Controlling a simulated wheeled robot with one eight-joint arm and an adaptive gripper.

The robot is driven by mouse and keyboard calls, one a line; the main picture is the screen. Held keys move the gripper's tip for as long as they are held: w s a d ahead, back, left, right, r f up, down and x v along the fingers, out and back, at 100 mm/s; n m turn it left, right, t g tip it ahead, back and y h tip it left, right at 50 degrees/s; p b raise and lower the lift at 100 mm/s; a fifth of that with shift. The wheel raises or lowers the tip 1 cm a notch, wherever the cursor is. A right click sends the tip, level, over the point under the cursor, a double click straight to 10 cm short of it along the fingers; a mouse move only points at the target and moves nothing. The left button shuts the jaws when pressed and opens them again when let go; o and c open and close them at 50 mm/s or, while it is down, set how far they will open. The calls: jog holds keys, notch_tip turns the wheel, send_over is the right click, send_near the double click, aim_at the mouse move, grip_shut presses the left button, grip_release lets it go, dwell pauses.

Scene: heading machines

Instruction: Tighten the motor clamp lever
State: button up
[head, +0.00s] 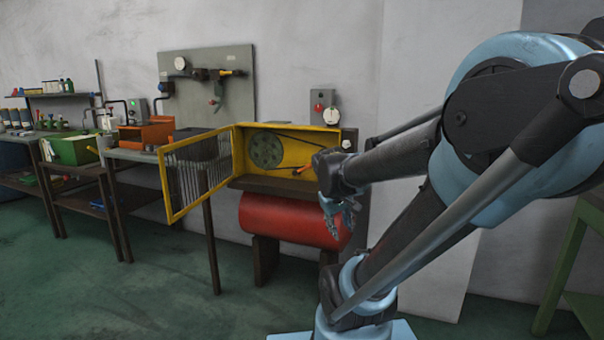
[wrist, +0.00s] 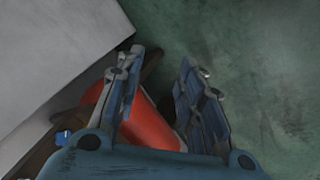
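A small orange lever (head: 303,169) shows inside the open yellow guard box (head: 284,128), at its right side beside my arm. I take it for the motor clamp lever, but cannot be sure. A dark pulley wheel (head: 266,150) with a belt is left of it. My gripper (head: 336,222) hangs lower and to the right of the lever in the head view, apart from it, in front of the red tank. In the wrist view my gripper (wrist: 161,60) is open, its fingers apart with nothing held between them. The lever is not seen in the wrist view.
The red tank (head: 285,222) lies under the box and also shows below the fingers in the wrist view (wrist: 150,128). The yellow mesh door (head: 176,214) stands swung out left. Benches with bins are farther left. Green floor (head: 130,300) in front is clear.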

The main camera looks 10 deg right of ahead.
jog(key=w+r+n+t+h, duration=0.2)
jog(key=w+r+n, duration=0.1)
jog(key=w, duration=1)
jog(key=w+r+n+t+h, duration=0.2)
jog(key=w+r+n, duration=0.15)
jog(key=w, duration=0.95)
jog(key=w+a+n+t+h, duration=0.1)
jog(key=w+a+n+t, duration=0.4)
jog(key=w, duration=0.7)
jog(key=n, duration=0.3)
send_near(304, 169)
jog(key=shift+t, duration=0.4)
jog(key=x, duration=0.8)
jog(key=shift+w+d+f, duration=0.1)
jog(key=shift+w+f, duration=0.05)
jog(key=shift+f, duration=0.15)
grip_shut()
